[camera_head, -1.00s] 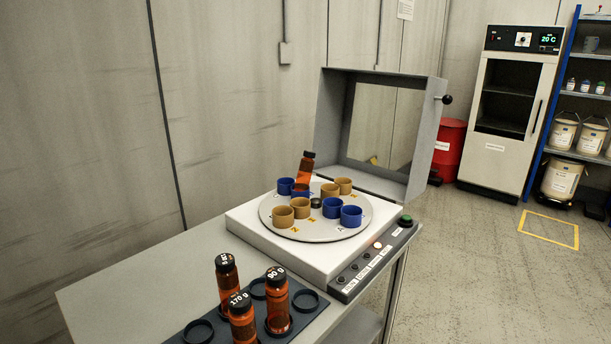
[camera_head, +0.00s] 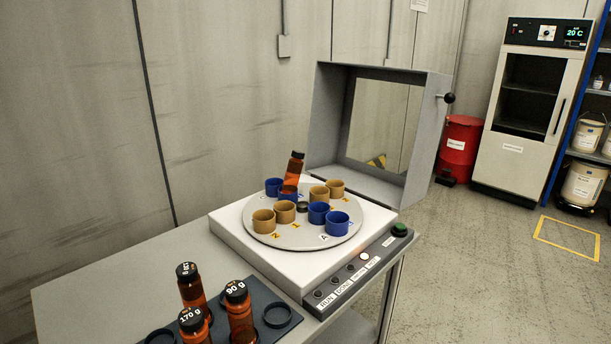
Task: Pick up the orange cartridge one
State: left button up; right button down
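Several orange bottle-shaped cartridges with black caps show. One orange cartridge (camera_head: 293,172) stands tilted at a blue cup on the round turntable (camera_head: 268,238) of the white machine; its lower part is partly hidden by cups. Three more stand in the dark rack at the table's front: one labelled 90 g (camera_head: 239,312), one labelled 170 g (camera_head: 194,326), and one behind them (camera_head: 191,288) whose label is hard to read. The 170 g one is cut by the lower picture edge. Neither of my grippers is in view.
The dark rack (camera_head: 262,294) has empty rings. Tan cups (camera_head: 263,221) and blue cups (camera_head: 337,223) ring the turntable. A raised grey lid with a window (camera_head: 322,121) stands behind it. Buttons (camera_head: 364,257) line the machine's front. The grey table (camera_head: 130,285) is bare at left.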

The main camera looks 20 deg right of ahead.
aim_at(293, 174)
jog(key=l, duration=0.45)
jog(key=i+l, duration=0.15)
jog(key=l, duration=0.35)
jog(key=l+z, duration=0.1)
jog(key=l, duration=0.35)
jog(key=i+l, duration=0.1)
jog(key=l, duration=0.35)
jog(key=i+l, duration=0.1)
jog(key=l, duration=0.4)
jog(key=z, duration=0.05)
